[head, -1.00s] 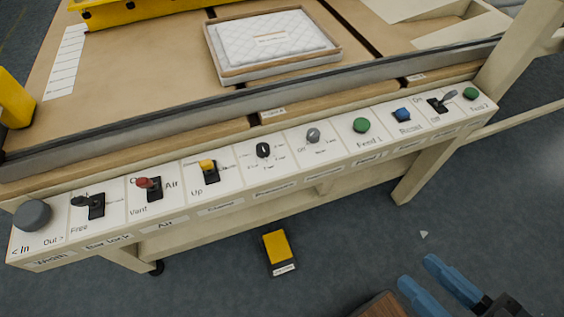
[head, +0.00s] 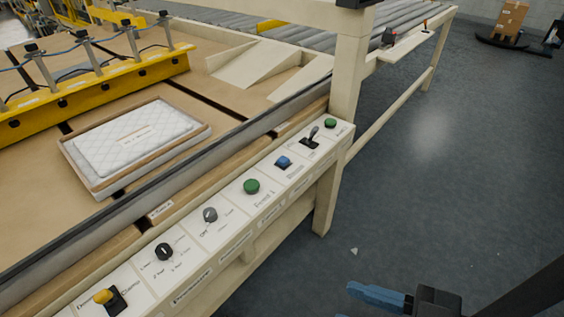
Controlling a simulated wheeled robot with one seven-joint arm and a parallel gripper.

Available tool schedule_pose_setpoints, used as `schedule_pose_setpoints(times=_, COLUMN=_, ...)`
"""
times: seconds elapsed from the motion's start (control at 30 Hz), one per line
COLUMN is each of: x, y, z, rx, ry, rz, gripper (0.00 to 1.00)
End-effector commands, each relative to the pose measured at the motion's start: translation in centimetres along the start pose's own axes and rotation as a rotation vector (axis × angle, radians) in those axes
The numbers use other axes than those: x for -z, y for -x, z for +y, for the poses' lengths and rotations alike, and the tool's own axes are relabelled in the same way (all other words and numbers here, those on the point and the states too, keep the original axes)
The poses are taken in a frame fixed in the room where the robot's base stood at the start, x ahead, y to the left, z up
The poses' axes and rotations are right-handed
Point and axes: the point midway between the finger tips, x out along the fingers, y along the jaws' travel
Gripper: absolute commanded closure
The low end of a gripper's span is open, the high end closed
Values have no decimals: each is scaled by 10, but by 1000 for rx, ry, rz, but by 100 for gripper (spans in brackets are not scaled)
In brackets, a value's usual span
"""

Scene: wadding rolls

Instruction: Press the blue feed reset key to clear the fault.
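The blue key (head: 283,162) sits on the sloped white control panel (head: 232,228) along the table's front edge. It lies between the green Feed 1 button (head: 251,186) and a grey lever switch (head: 311,137). Whether the key is pressed cannot be told at this size. My gripper (head: 372,296) shows at the bottom right, low and well apart from the panel.
Another green button (head: 331,123) is at the panel's far end. Nearer are a grey knob (head: 210,215), a black knob (head: 165,252) and a yellow lever (head: 104,296). A quilted pad in a tray (head: 88,185) lies on the table. A cream post (head: 348,75) rises behind the panel.

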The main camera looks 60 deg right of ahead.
Motion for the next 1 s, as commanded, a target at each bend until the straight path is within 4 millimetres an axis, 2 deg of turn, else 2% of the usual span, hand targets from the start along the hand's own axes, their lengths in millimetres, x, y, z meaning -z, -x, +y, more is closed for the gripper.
schedule_pose_setpoints(times=0.33, x=0, y=0, z=0, rx=0, ry=0, rz=0, gripper=63)
schedule_pose_setpoints(times=0.7, x=0, y=0, z=0, rx=0, ry=0, rz=0, gripper=99)
schedule_pose_setpoints(times=1.0, x=0, y=0, z=0, rx=0, ry=0, rz=0, gripper=100)
